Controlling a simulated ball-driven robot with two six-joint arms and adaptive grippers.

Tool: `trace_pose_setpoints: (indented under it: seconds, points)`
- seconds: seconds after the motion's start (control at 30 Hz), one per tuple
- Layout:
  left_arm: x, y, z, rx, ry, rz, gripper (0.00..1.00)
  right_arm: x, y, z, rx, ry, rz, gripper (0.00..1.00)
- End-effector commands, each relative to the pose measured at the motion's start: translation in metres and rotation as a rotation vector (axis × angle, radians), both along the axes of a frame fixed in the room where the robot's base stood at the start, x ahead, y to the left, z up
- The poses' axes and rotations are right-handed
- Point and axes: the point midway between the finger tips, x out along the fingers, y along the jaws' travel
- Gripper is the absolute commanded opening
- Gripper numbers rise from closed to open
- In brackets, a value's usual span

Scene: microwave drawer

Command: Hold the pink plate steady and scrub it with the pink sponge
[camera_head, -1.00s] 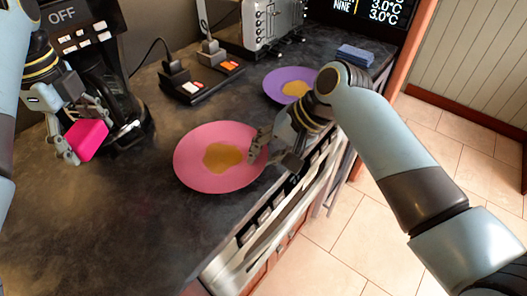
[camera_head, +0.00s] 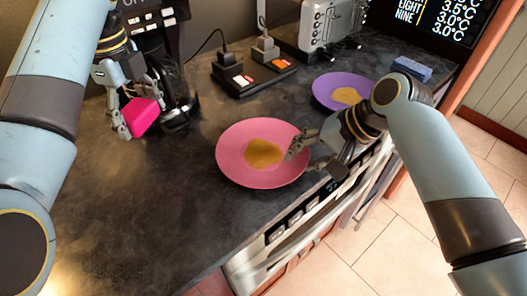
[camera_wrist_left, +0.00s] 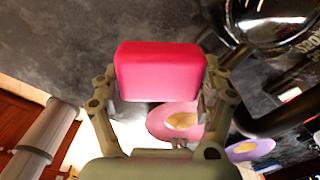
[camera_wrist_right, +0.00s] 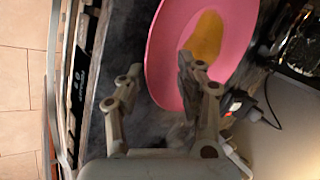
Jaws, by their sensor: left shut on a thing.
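The pink plate (camera_head: 232,160) lies flat on the dark counter, with a yellow-brown stain (camera_head: 264,153) at its middle. My left gripper (camera_head: 137,112) is shut on the pink sponge (camera_head: 142,117), held left of and apart from the plate. The sponge (camera_wrist_left: 160,72) fills the space between the fingers in the left wrist view. My right gripper (camera_head: 297,150) is at the plate's right rim, one finger overlapping it. In the right wrist view its fingers (camera_wrist_right: 158,75) are apart, with the rim (camera_wrist_right: 153,60) showing between them; contact cannot be told.
A purple plate (camera_head: 324,92) with a similar stain lies behind my right gripper, and a blue block (camera_head: 411,68) beyond it. A black switch box (camera_head: 252,78) and a black appliance (camera_head: 180,95) stand at the back. The counter's front edge is close to the pink plate.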

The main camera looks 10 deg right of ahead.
Motion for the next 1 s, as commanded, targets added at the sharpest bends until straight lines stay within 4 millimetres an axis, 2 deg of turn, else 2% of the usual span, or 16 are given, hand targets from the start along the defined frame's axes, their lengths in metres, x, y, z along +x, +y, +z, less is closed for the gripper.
trace_pose_setpoints:
  seconds: [0.17, 0.4, 0.6, 0.77, 1.0]
  points:
    - [0.0, 0.0, 0.0, 0.0, 0.0, 0.0, 0.5, -0.005, -0.012, 0.018, -0.002, -0.004, -0.001, 0.38]
    - [0.0, 0.0, 0.0, 0.0, 0.0, 0.0, 0.5, -0.02, -0.039, 0.064, -0.005, -0.004, 0.0, 0.38]
    - [0.0, 0.0, 0.0, 0.0, 0.0, 0.0, 0.5, -0.028, -0.054, 0.09, -0.003, -0.002, 0.0, 0.38]
    - [0.0, 0.0, 0.0, 0.0, 0.0, 0.0, 0.5, -0.031, -0.058, 0.098, -0.001, -0.001, 0.0, 0.38]
    - [0.0, 0.0, 0.0, 0.0, 0.0, 0.0, 0.5, -0.032, -0.058, 0.098, 0.0, 0.0, 0.0, 0.38]
